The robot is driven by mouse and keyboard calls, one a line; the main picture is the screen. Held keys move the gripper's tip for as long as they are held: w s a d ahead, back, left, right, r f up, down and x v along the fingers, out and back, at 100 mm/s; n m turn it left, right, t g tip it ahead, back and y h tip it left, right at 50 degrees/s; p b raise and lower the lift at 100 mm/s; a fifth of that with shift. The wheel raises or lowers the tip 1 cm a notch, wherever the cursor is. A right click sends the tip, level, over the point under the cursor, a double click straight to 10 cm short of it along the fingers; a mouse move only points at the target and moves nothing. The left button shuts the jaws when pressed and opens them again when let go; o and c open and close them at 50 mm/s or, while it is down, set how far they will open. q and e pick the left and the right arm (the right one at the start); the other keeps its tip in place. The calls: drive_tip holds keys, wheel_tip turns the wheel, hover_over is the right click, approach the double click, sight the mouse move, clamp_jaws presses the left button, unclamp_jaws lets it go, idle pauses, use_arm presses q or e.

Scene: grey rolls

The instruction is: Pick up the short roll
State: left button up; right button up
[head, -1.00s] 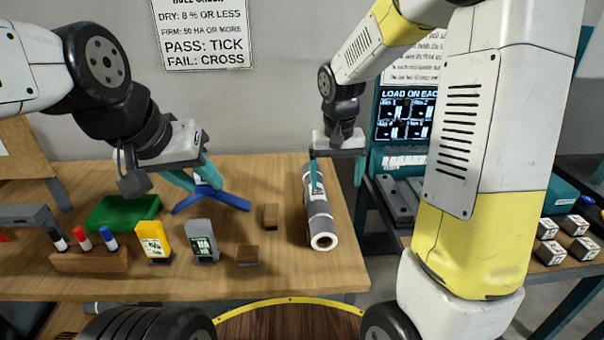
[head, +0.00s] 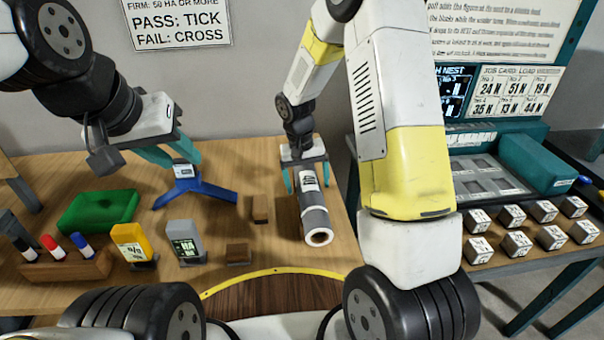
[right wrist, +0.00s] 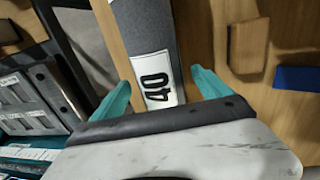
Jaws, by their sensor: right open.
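A grey roll (head: 315,220) with a white label and a white-rimmed open near end lies on the wooden table. It is the only roll I can make out. It also shows in the right wrist view (right wrist: 145,25), with "40" on its label. My right gripper (head: 307,181) is over the far part of the roll, open, with one finger on each side. In the right wrist view, a gap shows between the roll and the right-hand finger. My left gripper (head: 172,158) is at a blue three-legged stand (head: 200,190); its grip is unclear.
Small brown blocks (head: 260,208) lie left of the roll. Yellow (head: 130,240) and grey (head: 186,240) devices, a marker holder (head: 68,268) and a green tray (head: 97,211) are further left. A second table holds several labelled blocks (head: 515,243) at right.

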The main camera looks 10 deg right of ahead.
drive_tip(key=shift+d+f, duration=0.2)
drive_tip(key=shift+f, duration=0.7)
drive_tip(key=shift+c, duration=0.5)
drive_tip(key=c, duration=1.6)
drive_tip(key=shift+c, duration=0.2)
drive_tip(key=shift+r, duration=0.2)
